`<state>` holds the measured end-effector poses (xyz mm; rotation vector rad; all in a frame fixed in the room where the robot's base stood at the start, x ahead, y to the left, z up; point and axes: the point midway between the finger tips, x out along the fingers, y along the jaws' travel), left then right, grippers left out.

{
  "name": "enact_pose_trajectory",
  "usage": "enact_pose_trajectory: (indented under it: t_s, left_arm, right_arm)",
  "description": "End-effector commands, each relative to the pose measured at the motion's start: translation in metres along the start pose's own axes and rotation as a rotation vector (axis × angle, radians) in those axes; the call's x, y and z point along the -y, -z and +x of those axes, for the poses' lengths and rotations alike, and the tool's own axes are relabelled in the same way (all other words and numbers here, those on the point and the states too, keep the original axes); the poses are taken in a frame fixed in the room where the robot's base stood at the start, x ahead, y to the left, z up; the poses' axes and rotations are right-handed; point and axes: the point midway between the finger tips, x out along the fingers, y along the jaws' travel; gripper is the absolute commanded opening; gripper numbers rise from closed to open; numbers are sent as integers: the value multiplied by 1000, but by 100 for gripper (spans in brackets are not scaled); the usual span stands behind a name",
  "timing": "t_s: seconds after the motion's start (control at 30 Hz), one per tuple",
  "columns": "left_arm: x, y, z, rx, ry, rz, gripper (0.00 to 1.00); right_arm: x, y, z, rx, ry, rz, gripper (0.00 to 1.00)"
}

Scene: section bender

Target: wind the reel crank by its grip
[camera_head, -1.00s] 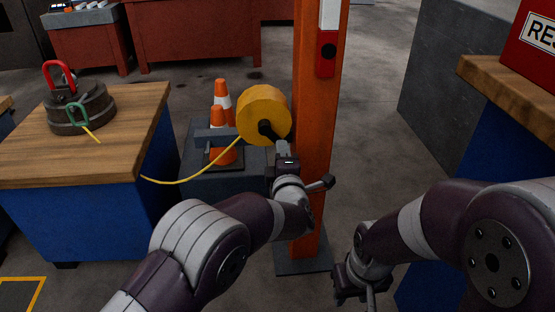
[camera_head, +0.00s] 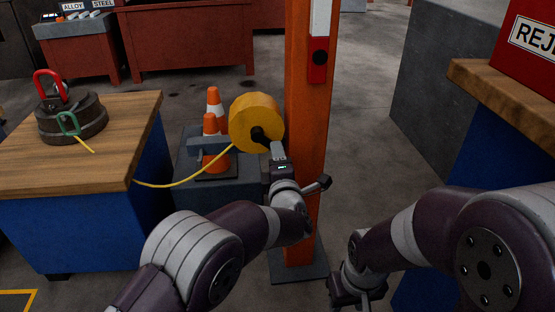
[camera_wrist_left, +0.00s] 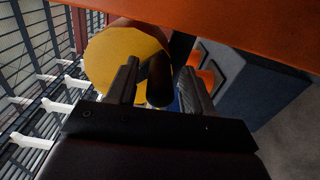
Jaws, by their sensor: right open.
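The yellow reel (camera_head: 255,114) hangs beside the orange post, with a dark crank (camera_head: 260,136) on its near face. In the left wrist view the yellow reel face (camera_wrist_left: 112,62) shows behind the dark crank grip (camera_wrist_left: 160,88). My left gripper (camera_head: 277,150) is right at the crank. Its two fingers (camera_wrist_left: 160,82) stand apart on either side of the grip, with gaps showing, so it looks open around it. A yellow line (camera_head: 190,180) runs from the reel to the left table. My right gripper (camera_head: 357,287) is low at the right of the post, open and away from the reel.
The orange post (camera_head: 307,120) stands just right of the reel. Traffic cones (camera_head: 213,130) stand on a grey block behind. A wooden-topped table (camera_head: 125,125) at left holds a dark weight (camera_head: 75,125) with a red shackle. A blue bench (camera_head: 490,130) is at right.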

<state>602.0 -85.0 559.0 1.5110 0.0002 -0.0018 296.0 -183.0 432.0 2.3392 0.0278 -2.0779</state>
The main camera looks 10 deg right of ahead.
Motion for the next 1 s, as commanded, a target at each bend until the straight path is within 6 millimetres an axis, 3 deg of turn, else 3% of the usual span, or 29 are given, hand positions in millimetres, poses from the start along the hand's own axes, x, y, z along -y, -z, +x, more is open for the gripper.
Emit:
enact_pose_trajectory:
  t_s: [0.27,0.37,0.7,0.83,1.0]
  left_arm:
    - [-2,0,-4,0,0,1,51]
    - [-6,-1,-22,2,1,2,51]
    - [-5,-1,-108,3,0,2,51]
    - [-2,0,-124,1,0,1,51]
    - [0,0,-128,0,-1,0,51]
  right_arm:
    - [0,0,-4,0,0,0,43]
    - [0,2,-16,0,0,0,43]
    - [0,7,-56,0,0,0,43]
    - [0,7,-60,0,0,0,43]
    - [0,7,-60,0,0,0,43]
